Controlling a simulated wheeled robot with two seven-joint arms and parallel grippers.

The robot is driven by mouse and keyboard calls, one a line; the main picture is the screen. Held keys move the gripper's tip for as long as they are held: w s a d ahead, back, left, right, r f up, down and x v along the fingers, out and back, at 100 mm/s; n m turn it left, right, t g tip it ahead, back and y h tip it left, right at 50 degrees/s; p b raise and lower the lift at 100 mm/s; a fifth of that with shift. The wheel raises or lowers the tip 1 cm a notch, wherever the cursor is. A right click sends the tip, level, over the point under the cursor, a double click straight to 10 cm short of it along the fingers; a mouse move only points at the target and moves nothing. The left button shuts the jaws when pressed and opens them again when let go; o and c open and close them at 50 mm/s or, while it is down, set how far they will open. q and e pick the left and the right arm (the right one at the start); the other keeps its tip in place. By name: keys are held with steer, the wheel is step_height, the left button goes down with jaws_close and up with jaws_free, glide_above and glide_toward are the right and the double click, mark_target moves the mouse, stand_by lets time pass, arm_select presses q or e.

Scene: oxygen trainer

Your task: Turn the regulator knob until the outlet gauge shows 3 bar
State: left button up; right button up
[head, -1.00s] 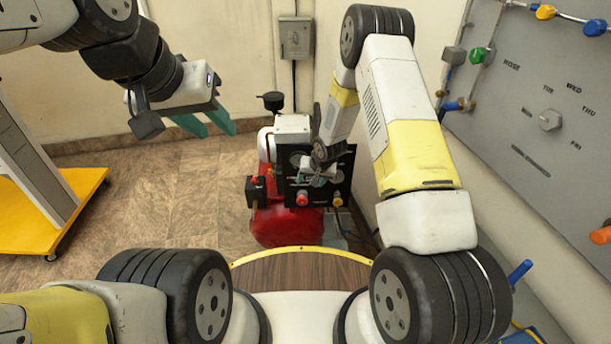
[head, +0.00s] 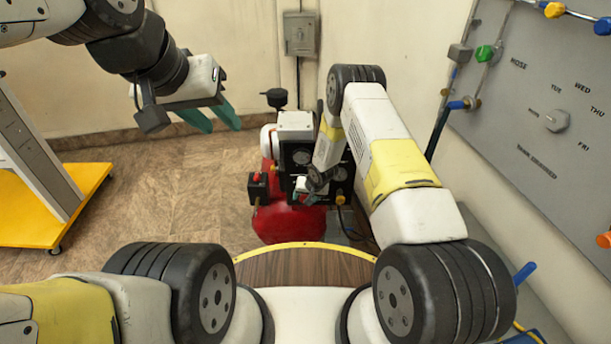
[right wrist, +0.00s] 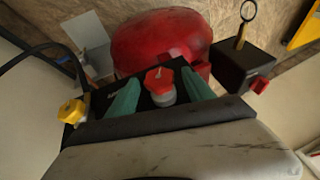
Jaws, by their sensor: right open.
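The red regulator knob (right wrist: 158,80) sits on a pale round base on the black panel, in the right wrist view. My right gripper (right wrist: 161,84) is open, with one teal finger on each side of the knob; I cannot tell whether they touch it. In the head view my right gripper (head: 301,192) is in front of the panel and largely covers the knob. A round gauge (head: 301,157) shows on the panel above it, too small to read. My right arm hides part of the panel. My left gripper (head: 217,119) is open and empty, away to the left.
The red tank (head: 285,222) stands below the panel. A black box (head: 258,187) is at its left, also seen in the right wrist view (right wrist: 236,72). A yellow knob (right wrist: 72,111) sits beside the red one. A grey wall board (head: 545,90) is at right.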

steer(key=shift+c, duration=0.4)
jaws_close()
steer(key=shift+a, duration=0.1)
steer(key=h, duration=0.2)
steer(key=shift+s+a+f+n+h, duration=0.15)
steer(key=shift+a+n+h, duration=0.1)
steer(key=shift+n+h, duration=0.15)
steer(key=n+h, duration=0.1)
steer(key=h, duration=0.4)
steer(key=shift+a+h, duration=0.15)
steer(key=shift+h, duration=0.15)
